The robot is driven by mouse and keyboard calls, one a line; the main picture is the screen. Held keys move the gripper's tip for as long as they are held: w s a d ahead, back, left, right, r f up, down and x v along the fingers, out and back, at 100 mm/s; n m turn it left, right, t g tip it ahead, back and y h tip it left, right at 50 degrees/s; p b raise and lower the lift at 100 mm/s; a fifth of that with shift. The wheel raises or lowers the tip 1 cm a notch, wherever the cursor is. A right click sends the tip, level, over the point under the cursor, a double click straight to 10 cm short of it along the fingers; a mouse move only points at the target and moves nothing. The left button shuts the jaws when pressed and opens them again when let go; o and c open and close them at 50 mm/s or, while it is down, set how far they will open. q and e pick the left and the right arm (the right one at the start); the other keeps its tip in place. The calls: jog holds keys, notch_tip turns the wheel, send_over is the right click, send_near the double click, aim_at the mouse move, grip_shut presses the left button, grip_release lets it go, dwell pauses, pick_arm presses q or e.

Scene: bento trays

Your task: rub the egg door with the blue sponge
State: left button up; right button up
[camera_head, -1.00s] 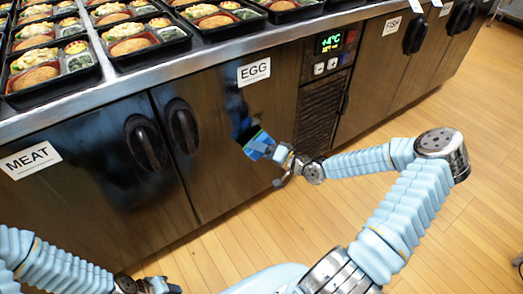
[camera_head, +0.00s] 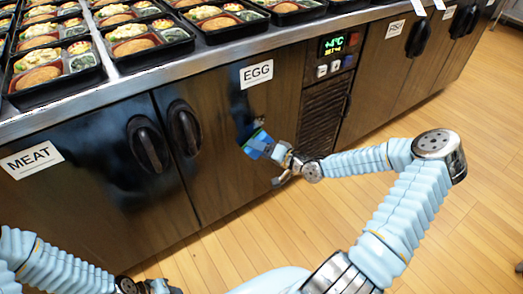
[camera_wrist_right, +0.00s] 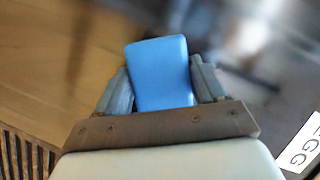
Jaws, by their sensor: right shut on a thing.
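The egg door (camera_head: 225,105) is a dark, glossy cabinet door with a white EGG label (camera_head: 256,73) at its upper right. The label also shows at the lower right of the right wrist view (camera_wrist_right: 301,145). My right gripper (camera_head: 267,150) is shut on the blue sponge (camera_wrist_right: 160,72), which sits between both fingers. In the head view the sponge (camera_head: 257,142) is at the door's front, below the label; I cannot tell whether it touches. My left gripper (camera_head: 160,287) is at the bottom left edge, mostly cut off, away from the door.
Black bento trays (camera_head: 150,42) with food fill the counter above. The door's black handle (camera_head: 184,127) is left of the sponge. The MEAT door (camera_head: 85,190) is at the left. A vent and control panel (camera_head: 335,55) are at the right. The wooden floor (camera_head: 450,240) is clear.

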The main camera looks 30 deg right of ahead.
aim_at(250, 131)
jog(key=shift+w, duration=0.15)
jog(key=shift+d, duration=2)
jog(key=r+p, duration=0.3)
jog(key=shift+w, duration=0.2)
jog(key=shift+s+a, duration=0.15)
jog(key=shift+a, duration=0.9)
jog(key=shift+s+a, duration=0.1)
jog(key=shift+a, duration=0.9)
jog(key=shift+w+r+p, duration=0.1)
jog(key=shift+r+p, duration=0.6)
jog(key=shift+r, duration=0.9)
jog(key=shift+w+d, duration=0.15)
jog(key=shift+d, duration=1.95)
